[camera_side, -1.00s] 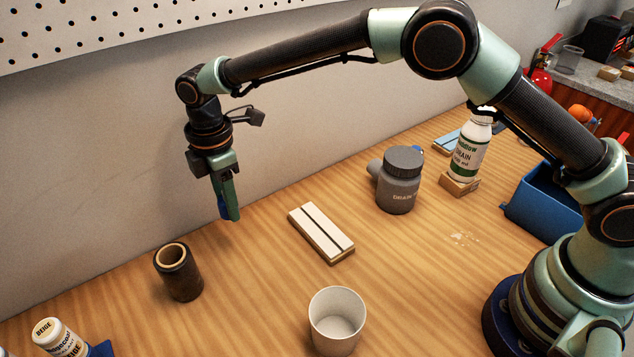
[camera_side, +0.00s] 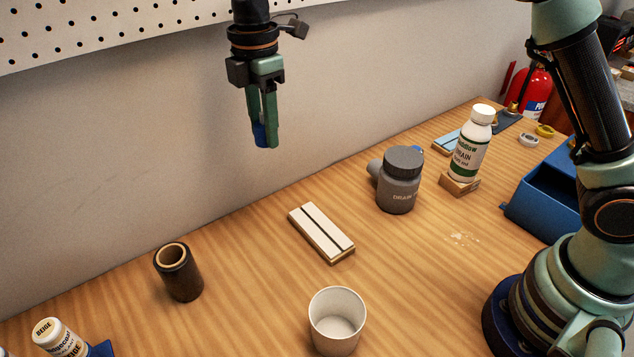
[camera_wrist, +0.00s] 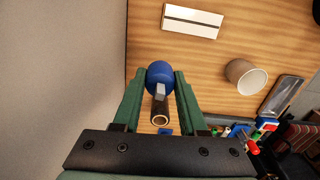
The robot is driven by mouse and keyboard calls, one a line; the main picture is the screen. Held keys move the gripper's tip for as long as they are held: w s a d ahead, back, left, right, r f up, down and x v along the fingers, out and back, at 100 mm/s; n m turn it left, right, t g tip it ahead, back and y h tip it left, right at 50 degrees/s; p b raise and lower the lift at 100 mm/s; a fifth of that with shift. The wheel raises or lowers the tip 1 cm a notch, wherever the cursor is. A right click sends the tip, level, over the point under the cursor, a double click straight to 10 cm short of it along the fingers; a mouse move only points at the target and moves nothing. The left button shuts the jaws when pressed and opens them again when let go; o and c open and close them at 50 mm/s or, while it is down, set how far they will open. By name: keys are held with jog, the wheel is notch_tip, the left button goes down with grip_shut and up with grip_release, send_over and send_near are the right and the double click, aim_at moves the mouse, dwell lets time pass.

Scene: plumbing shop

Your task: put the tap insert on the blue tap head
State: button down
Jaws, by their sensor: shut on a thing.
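My gripper (camera_side: 264,140) hangs high above the far left part of the table, near the wall, with its fingers pointing down. It is shut on a blue rounded piece (camera_side: 258,134) at the fingertips. In the wrist view, this blue piece (camera_wrist: 159,74) sits between the fingers (camera_wrist: 160,85) and a grey prong (camera_wrist: 160,91) shows on it. I cannot tell whether it is the tap head or the insert. A small bit of blue (camera_side: 418,150) shows behind the grey jar (camera_side: 398,182), mostly hidden.
A dark tube (camera_side: 179,272) stands at the left, a white-topped block (camera_side: 321,233) lies mid-table, and a white cup (camera_side: 337,320) stands in front. A blue bin (camera_side: 545,200) is at right. Table between tube and block is clear.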

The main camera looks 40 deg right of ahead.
jog(key=s+d+r+m, duration=0.15)
jog(key=d+m, duration=1.45)
jog(key=d, duration=2.5)
jog(key=shift+m, duration=0.3)
jog(key=f, duration=1.9)
jog(key=shift+w+d+f, duration=0.1)
jog(key=shift+w+d, duration=0.05)
jog(key=shift+d, duration=0.1)
jog(key=shift+f, duration=0.1)
jog(key=shift+c, duration=2.2)
grip_release()
